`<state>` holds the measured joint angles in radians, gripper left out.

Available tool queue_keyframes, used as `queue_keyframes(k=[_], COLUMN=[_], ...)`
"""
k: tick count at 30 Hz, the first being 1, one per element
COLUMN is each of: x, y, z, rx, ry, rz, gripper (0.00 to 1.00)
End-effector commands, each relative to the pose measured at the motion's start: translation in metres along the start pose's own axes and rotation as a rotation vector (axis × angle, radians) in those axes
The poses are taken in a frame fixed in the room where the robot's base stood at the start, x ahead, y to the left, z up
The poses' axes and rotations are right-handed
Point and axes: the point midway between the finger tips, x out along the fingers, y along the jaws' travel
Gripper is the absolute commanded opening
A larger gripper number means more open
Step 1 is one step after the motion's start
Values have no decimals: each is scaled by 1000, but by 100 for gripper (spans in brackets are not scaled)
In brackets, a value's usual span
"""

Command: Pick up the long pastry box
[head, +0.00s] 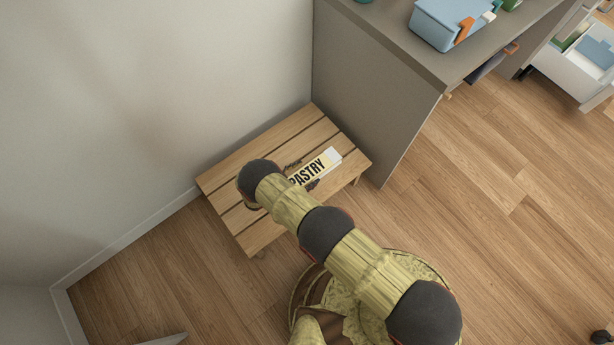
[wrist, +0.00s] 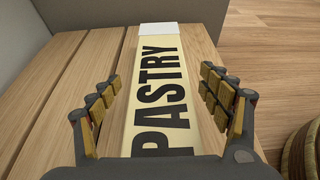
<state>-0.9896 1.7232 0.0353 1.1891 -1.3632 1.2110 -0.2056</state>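The long pastry box (head: 318,167) is pale yellow with a white end and black "PASTRY" lettering. It lies flat on a low slatted wooden table (head: 235,178). In the wrist view the box (wrist: 161,75) runs lengthwise away from me, between the two fingers of my gripper (wrist: 160,100). The fingers are spread, one on each side of the box, with a visible gap to it on both sides. The near end of the box is hidden by the gripper body. In the head view my arm covers part of the box, and my gripper (head: 303,177) shows only in part.
A grey counter (head: 375,100) stands right behind the table, with a blue container (head: 440,22) on top. A pale wall (head: 150,90) borders the table's left side. An open white drawer (head: 575,72) is at the upper right.

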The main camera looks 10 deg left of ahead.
Motion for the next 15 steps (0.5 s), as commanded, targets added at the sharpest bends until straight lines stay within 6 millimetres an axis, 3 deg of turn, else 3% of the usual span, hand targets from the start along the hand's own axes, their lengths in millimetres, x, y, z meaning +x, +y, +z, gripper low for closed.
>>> queue_keyframes(k=[15], x=[0], y=[0], z=[0], rx=[0], ry=[0], rz=[0], gripper=[48])
